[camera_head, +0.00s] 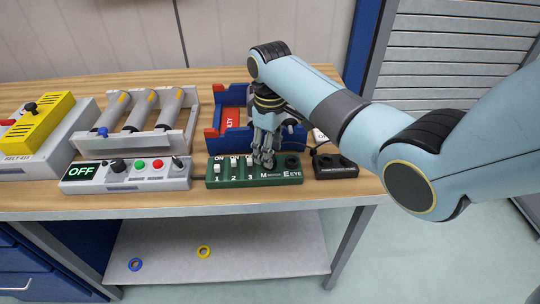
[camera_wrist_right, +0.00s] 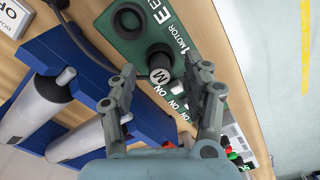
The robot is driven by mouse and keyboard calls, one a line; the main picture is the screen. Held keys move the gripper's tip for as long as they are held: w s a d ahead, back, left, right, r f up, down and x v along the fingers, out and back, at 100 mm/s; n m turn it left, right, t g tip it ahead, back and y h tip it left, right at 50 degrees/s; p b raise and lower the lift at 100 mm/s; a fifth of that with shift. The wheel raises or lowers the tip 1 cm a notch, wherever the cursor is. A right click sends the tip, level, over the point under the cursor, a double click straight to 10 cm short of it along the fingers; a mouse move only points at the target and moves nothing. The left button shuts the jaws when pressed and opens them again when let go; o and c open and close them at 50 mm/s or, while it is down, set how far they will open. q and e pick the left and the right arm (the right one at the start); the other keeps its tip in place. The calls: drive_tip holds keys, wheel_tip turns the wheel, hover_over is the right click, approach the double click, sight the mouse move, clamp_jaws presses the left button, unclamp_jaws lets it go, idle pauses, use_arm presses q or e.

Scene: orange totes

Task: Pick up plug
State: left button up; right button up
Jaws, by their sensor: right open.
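The green panel (camera_head: 232,182), with white switches and lettering, lies near the front edge of the bench. My right gripper (camera_head: 264,160) points down over its right half. In the right wrist view my right gripper (camera_wrist_right: 163,72) is open, its two fingers spread apart. A dark, round, upright part with a grey top (camera_wrist_right: 160,66) shows between the fingertips and looks like the plug. I see no finger closed on it. A black open ring (camera_wrist_right: 128,20) sits beside it on the panel. In the head view my fingers hide most of that part. My left gripper is not in view.
A grey control box (camera_head: 130,176) lies left of the panel and a black box (camera_head: 335,166) lies right of it. A blue and red holder (camera_head: 214,134) stands close behind. A rack of grey cylinders (camera_head: 140,145) and a yellow-topped box (camera_head: 40,125) stand further left.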

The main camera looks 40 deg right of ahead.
drive_tip(key=shift+f, duration=0.75)
clamp_jaws()
